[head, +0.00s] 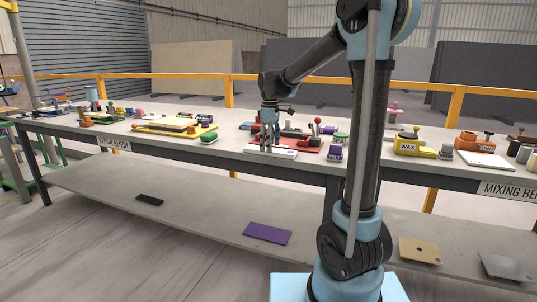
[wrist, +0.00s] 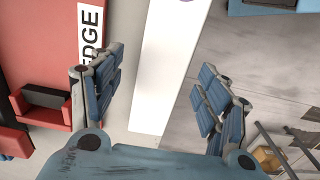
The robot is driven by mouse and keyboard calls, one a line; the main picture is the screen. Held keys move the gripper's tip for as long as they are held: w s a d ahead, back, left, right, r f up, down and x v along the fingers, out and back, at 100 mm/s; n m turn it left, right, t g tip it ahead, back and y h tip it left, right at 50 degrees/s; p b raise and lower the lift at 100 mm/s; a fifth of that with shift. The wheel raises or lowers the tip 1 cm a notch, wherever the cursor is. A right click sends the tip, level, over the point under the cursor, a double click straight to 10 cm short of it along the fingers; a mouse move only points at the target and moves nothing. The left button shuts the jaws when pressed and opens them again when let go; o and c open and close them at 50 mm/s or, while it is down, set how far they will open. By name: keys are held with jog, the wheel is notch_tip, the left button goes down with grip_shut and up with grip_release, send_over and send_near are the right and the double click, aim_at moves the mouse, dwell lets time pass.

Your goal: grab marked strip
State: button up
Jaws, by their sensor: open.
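A white strip (head: 270,152) lies at the front edge of the bench in the head view, partly behind my fingers. In the wrist view the long white strip (wrist: 167,65) runs between my two fingers, with a small purple mark at the top edge of the picture. I take it for the marked strip; no clear writing shows on it. My gripper (head: 267,146) points down over the strip. Its fingers are open in the wrist view (wrist: 160,75), one on each side of the strip, with space on both sides. Whether the fingertips reach its height I cannot tell.
A red tray (head: 300,143) stands just right of the gripper; its label ending in "EDGE" (wrist: 92,30) shows in the wrist view. A purple block (head: 335,153) and a yellow WAX box (head: 414,147) stand farther right. The bench's front edge drops off close by.

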jog(key=shift+f, duration=0.8)
jog(key=c, duration=1.5)
jog(key=shift+r, duration=0.1)
